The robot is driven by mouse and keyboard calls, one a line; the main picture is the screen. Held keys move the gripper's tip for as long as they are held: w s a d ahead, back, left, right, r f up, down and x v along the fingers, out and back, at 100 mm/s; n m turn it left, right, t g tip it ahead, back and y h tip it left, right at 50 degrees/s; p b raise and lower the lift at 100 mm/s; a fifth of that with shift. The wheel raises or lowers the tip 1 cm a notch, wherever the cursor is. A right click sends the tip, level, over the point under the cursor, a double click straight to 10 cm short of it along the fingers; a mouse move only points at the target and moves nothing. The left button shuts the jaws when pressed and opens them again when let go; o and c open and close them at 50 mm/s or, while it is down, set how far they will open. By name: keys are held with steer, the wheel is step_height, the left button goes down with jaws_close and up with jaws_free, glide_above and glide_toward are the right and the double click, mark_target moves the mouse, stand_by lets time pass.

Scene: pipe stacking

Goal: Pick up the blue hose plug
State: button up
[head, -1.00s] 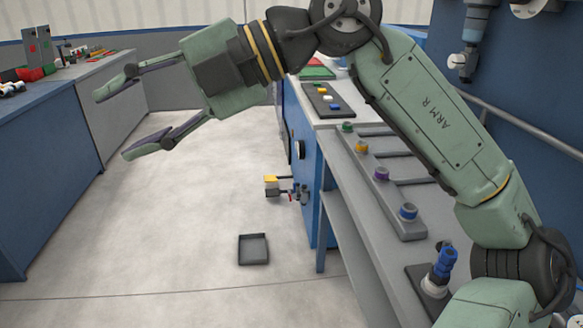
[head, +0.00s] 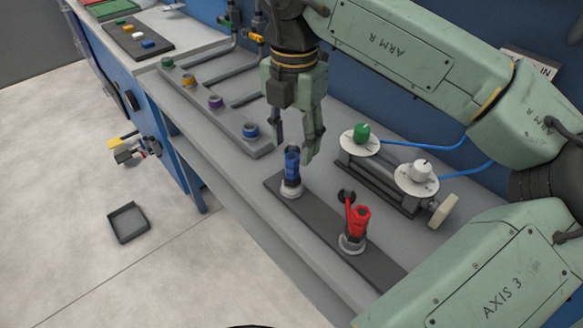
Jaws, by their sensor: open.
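The blue hose plug (head: 292,163) stands upright on a pale round base on a dark strip (head: 314,216) on the grey bench. My gripper (head: 294,150) points down just above and behind it, with its fingers spread. One finger is close to the plug's top left and the other is to its right. The fingers are open and nothing is held. I cannot tell whether a fingertip touches the plug.
A red plug (head: 358,225) stands on the same strip to the right. Behind are dials with a green knob (head: 362,132) and a white knob (head: 421,168), with blue hoses. A rail with coloured rings (head: 215,104) lies left. A black tray (head: 128,223) is on the floor.

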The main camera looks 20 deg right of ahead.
mark_target(292, 156)
steer(key=shift+w+a+f+p, duration=0.1)
steer(key=shift+f+p, duration=0.85)
steer(key=shift+f, duration=1.85)
steer(key=shift+c, duration=0.4)
jaws_close()
